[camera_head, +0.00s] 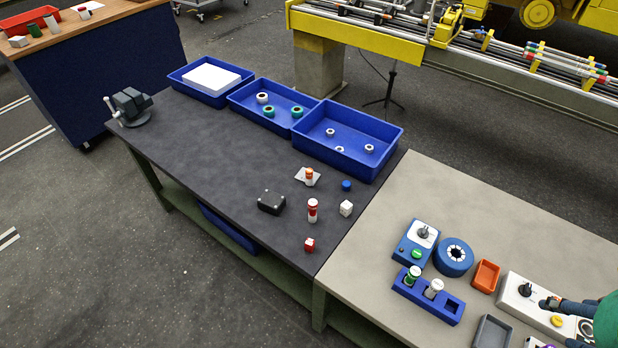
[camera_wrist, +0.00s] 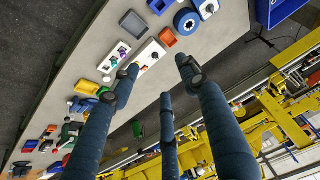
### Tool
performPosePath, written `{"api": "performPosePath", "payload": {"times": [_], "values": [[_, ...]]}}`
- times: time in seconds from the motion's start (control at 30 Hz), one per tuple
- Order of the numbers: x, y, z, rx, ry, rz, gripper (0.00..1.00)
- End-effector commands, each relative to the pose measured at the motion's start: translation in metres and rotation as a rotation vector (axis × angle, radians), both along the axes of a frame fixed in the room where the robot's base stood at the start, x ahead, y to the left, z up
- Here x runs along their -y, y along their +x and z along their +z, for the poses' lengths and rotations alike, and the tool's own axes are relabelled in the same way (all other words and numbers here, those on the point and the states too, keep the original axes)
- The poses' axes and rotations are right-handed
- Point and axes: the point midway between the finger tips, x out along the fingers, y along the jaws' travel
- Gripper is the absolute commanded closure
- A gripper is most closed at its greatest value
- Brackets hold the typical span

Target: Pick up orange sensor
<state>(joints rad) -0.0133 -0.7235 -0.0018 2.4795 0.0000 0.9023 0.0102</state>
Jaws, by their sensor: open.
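The orange sensor (camera_head: 309,174) is a small upright cylinder with orange and white bands. It stands on or against a small pale metal plate (camera_head: 305,180) on the dark worktop (camera_head: 190,130), in front of the blue bins. My gripper (camera_head: 562,322) is at the lower right of the head view, over the light bench, far from the sensor. Its blue fingers are spread and empty in the wrist view (camera_wrist: 158,72). I cannot make out the orange sensor in the wrist view.
Near the sensor are a black box (camera_head: 271,201), a red-and-white cylinder (camera_head: 312,211), a white cube (camera_head: 346,208), a blue cap (camera_head: 346,185) and a red block (camera_head: 309,245). A blue bin (camera_head: 385,165) stands behind.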

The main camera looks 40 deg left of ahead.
Motion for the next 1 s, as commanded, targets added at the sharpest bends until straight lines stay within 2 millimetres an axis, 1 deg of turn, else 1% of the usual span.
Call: {"api": "performPosePath", "payload": {"times": [0.17, 0.47, 0.73, 0.87, 1.0], "values": [[-0.011, 0.023, 0.015, -0.021, 0.009, 0.012, 0.55], [-0.044, 0.083, 0.044, -0.069, 0.032, 0.035, 0.55], [-0.085, 0.141, 0.060, -0.112, 0.048, 0.055, 0.55], [-0.108, 0.168, 0.063, -0.136, 0.052, 0.064, 0.55], [-0.135, 0.196, 0.065, -0.160, 0.057, 0.074, 0.55]]}}
